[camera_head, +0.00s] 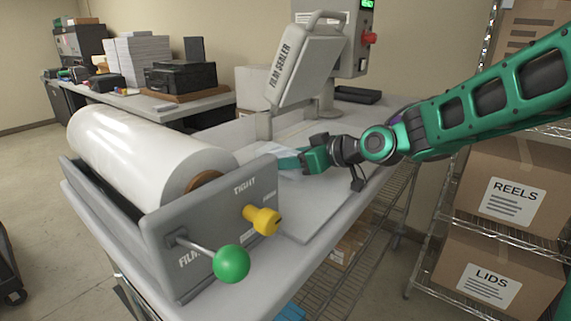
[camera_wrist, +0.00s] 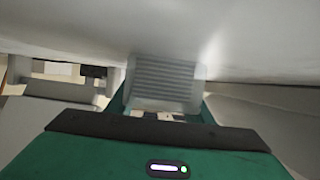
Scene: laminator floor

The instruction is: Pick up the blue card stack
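My gripper (camera_head: 290,163) is over the grey-white worktop, in front of the film sealer, with its fingers pointing left. A pale, film-like piece (camera_head: 268,152) lies at or just behind its fingertips; I cannot tell whether they touch. In the wrist view a grey ribbed block (camera_wrist: 165,82) shows between the green edges of my gripper (camera_wrist: 165,105). I cannot tell whether it is a finger pad or a held thing. No blue card stack shows clearly. A small blue thing (camera_head: 290,312) is low under the worktop, mostly cut off by the frame edge.
A film roll (camera_head: 140,150) on a grey stand with a yellow knob (camera_head: 262,219) and green ball lever (camera_head: 231,263) stands at the near left. The film sealer (camera_head: 305,70) rises behind my gripper. Boxes marked REELS (camera_head: 515,190) and LIDS (camera_head: 490,280) are on the right rack.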

